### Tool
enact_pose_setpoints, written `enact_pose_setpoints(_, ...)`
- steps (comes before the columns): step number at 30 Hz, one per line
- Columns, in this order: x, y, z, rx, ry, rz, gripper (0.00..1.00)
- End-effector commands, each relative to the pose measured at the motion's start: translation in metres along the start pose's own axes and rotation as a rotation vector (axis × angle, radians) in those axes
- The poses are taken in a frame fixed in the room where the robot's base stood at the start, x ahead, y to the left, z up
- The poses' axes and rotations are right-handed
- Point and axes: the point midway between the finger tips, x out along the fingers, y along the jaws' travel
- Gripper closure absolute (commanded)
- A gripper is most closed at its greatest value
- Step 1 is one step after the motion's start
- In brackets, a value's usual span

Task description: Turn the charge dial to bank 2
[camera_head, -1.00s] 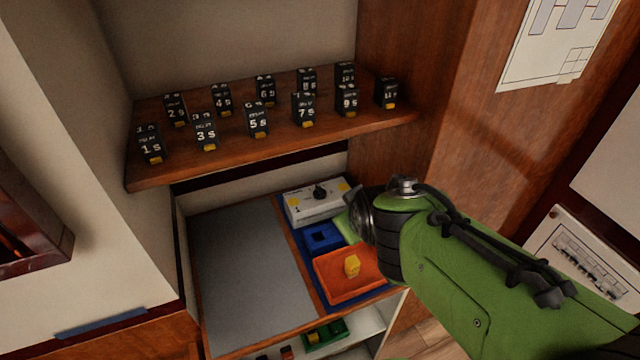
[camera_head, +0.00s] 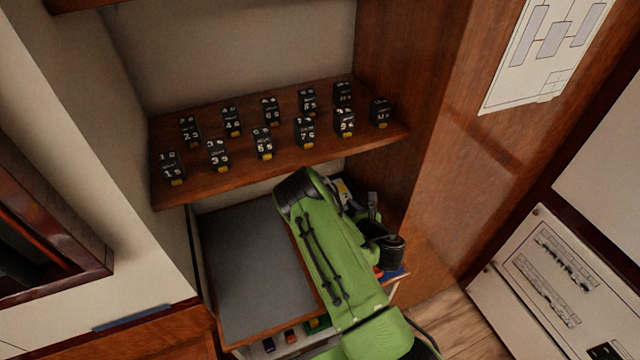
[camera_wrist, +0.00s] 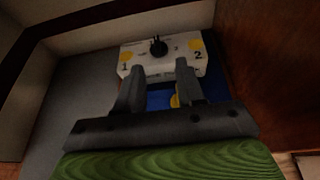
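The charge dial (camera_wrist: 158,47) is a black knob on top of a white box (camera_wrist: 140,66) in the wrist view. The box carries a 1 with a yellow patch on the left and a 2 with a yellow patch on the right. Which way the knob points is too small to tell. My gripper (camera_wrist: 158,70) has its two fingers apart, with nothing between them. The fingertips lie in front of the box, the knob showing beyond the gap; contact cannot be told.
A wooden shelf (camera_head: 230,176) above holds several black numbered blocks. A grey mat (camera_head: 250,270) left of my arm is clear. A blue surface (camera_wrist: 158,99) and a yellow piece (camera_wrist: 174,101) lie below the box in the wrist view. A wooden wall (camera_wrist: 262,80) stands close on the right.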

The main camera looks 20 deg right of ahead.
Motion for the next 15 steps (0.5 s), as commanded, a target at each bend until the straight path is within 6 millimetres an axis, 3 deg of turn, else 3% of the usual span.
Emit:
enact_pose_setpoints(5,0.011,0.006,-0.007,-0.043,0.018,0.035,0.62)
enact_pose_setpoints(15,0.078,0.01,-0.008,-0.043,0.019,0.038,0.62)
